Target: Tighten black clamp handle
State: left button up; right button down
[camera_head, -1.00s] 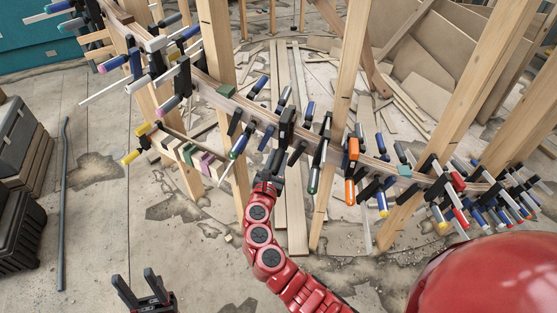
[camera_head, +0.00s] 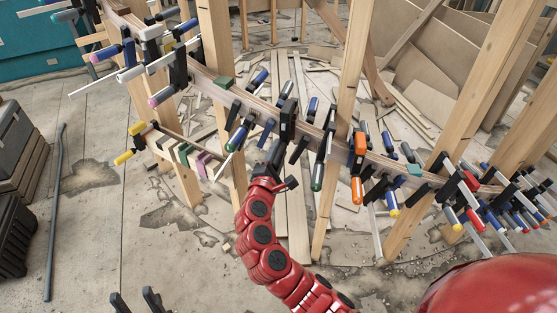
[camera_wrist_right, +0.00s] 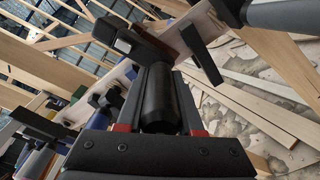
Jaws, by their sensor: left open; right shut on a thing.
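The black clamp (camera_head: 287,118) sits on the curved wooden stringer (camera_head: 206,82) in the middle of the head view. Its black cylindrical handle (camera_wrist_right: 160,98) lies between the two fingers of my right gripper in the right wrist view. My right gripper (camera_head: 271,160) is shut on this handle, just below the stringer. In the head view the gripper and arm hide most of the handle. My left gripper (camera_head: 134,300) is open and empty at the bottom left edge, well away from the stringer, with only its fingertips showing.
Several other clamps with blue, green and orange handles (camera_head: 358,182) line the stringer close to my right gripper. Upright wooden posts (camera_head: 218,60) stand on both sides. Black cases (camera_head: 15,235) and a dark pipe (camera_head: 54,215) are at left. The floor at lower left is open.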

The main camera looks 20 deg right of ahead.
jog(key=m+b, duration=0.6)
jog(key=b, duration=0.1)
jog(key=m+b, duration=0.4)
jog(key=shift+f, duration=0.25)
jog(key=m+b, duration=0.5)
jog(key=b, duration=0.1)
jog(key=m+b, duration=0.5)
jog(key=shift+s+d+r+b, duration=0.1)
jog(key=shift+r+b, duration=0.1)
jog(key=shift+b, duration=0.15)
jog(key=shift+m+b, duration=0.9)
jog(key=shift+b, duration=0.05)
jog(key=shift+r+m+b, duration=0.2)
jog(key=shift+m+b, duration=0.4)
jog(key=shift+m, duration=0.1)
jog(key=c, duration=0.5)
grip_release()
jog(key=shift+c, duration=0.2)
jog(key=shift+r, duration=0.1)
